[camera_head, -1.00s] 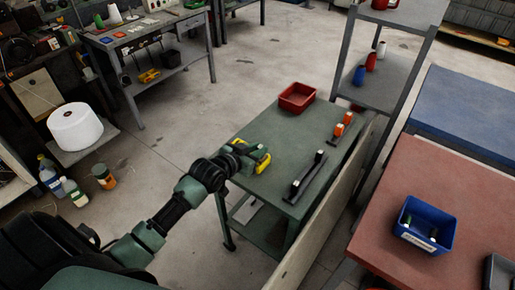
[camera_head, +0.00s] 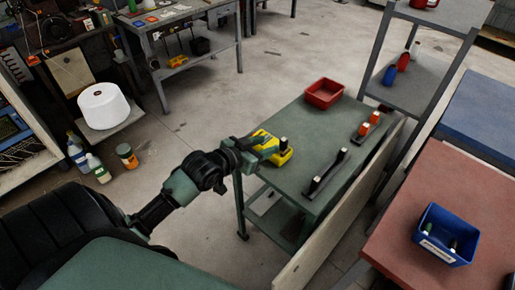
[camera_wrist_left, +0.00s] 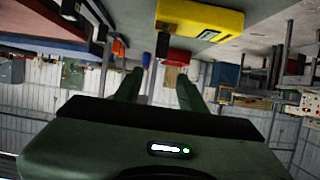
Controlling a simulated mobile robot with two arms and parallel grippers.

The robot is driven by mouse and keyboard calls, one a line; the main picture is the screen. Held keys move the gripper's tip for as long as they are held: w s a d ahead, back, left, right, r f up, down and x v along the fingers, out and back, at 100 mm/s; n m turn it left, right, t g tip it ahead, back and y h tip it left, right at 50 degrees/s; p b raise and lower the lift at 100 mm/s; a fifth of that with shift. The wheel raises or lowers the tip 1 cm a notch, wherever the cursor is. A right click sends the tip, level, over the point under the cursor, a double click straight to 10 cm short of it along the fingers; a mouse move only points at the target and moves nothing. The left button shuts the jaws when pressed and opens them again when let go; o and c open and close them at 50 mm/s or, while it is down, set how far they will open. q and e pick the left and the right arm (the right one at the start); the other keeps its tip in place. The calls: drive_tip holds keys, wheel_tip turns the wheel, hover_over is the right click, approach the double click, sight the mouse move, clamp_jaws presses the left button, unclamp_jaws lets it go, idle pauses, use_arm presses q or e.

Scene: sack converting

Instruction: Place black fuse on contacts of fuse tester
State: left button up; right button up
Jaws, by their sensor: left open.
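The yellow fuse tester (camera_head: 272,150) lies at the near left end of the green table; it also shows in the wrist view (camera_wrist_left: 200,16). A black fuse with a pale top (camera_head: 284,143) stands upright at the tester in the head view. A dark upright piece, likely this fuse (camera_wrist_left: 163,44), shows beyond and between my fingers in the wrist view. My left gripper (camera_head: 269,146) is open beside the tester, with its fingers (camera_wrist_left: 159,82) apart and nothing clearly between them. Its fingers partly hide the tester, and I cannot tell exactly how the fuse sits on the contacts.
A black rack (camera_head: 327,173) and a rack with orange fuses (camera_head: 367,126) stand on the green table (camera_head: 303,132). A red bin (camera_head: 324,94) stands at its back. A blue bin (camera_head: 446,235) is on the red bench. A board (camera_head: 345,200) edges the table's right side.

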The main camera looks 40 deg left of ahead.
use_arm(q)
drive_tip(key=shift+v, duration=1.75)
drive_tip(key=s+a+f+n+g+y, duration=0.1)
drive_tip(key=a+f, duration=0.1)
drive_tip(key=f, duration=0.7)
drive_tip(key=s+a+f+n+g+y, duration=0.1)
drive_tip(key=a+f+g, duration=0.1)
drive_tip(key=f, duration=0.6)
drive_tip(key=s+d+f+g, duration=0.1)
drive_tip(key=s+f, duration=0.3)
drive_tip(key=f, duration=0.3)
drive_tip(key=s+f+g, duration=0.2)
drive_tip(key=s+f, duration=0.2)
drive_tip(key=f, duration=0.3)
drive_tip(key=s+d+f+g, duration=0.1)
drive_tip(key=s+f, duration=0.3)
drive_tip(key=f, duration=0.3)
drive_tip(key=s+d+f+m+g, duration=0.1)
drive_tip(key=s+d+f, duration=0.2)
drive_tip(key=s, duration=0.6)
drive_tip(key=s+d+f+m+g, duration=0.1)
drive_tip(key=s+d+f+g, duration=0.1)
drive_tip(key=s+d+f, duration=0.2)
drive_tip(key=s+d+f+m+g, duration=0.1)
drive_tip(key=s+d+f+g, duration=0.1)
drive_tip(key=s+f, duration=0.7)
drive_tip(key=s+d, duration=0.1)
drive_tip(key=s, duration=0.3)
drive_tip(key=shift+s+d, duration=0.15)
drive_tip(key=shift+s, duration=0.25)
